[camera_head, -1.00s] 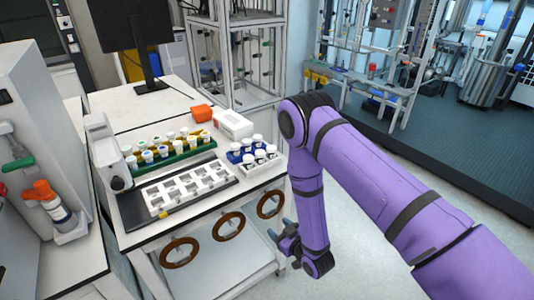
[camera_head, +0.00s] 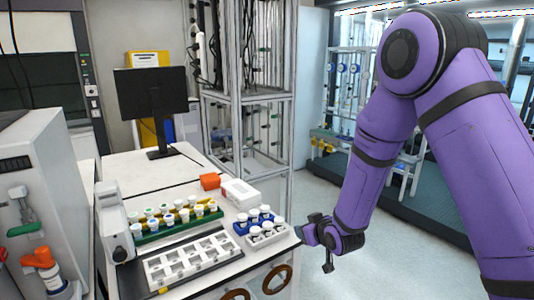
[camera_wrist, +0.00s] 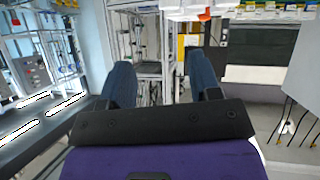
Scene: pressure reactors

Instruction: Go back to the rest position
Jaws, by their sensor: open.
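My gripper (camera_head: 314,243) is at the right end of the bench in the head view, off the bench's edge, apart from the vials. My purple arm rises on the right of that view. In the wrist view my gripper (camera_wrist: 163,82) shows two blue fingers spread wide apart with nothing between them. The wrist view looks across the room, with bench items hanging in along its top edge.
A white bench (camera_head: 185,186) holds a green rack of vials (camera_head: 178,228), a blue rack (camera_head: 243,226), a white rack (camera_head: 268,240), a tray with square holes (camera_head: 190,262) and a monitor (camera_head: 152,97). A metal frame (camera_head: 245,98) stands behind. Floor right of the bench is clear.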

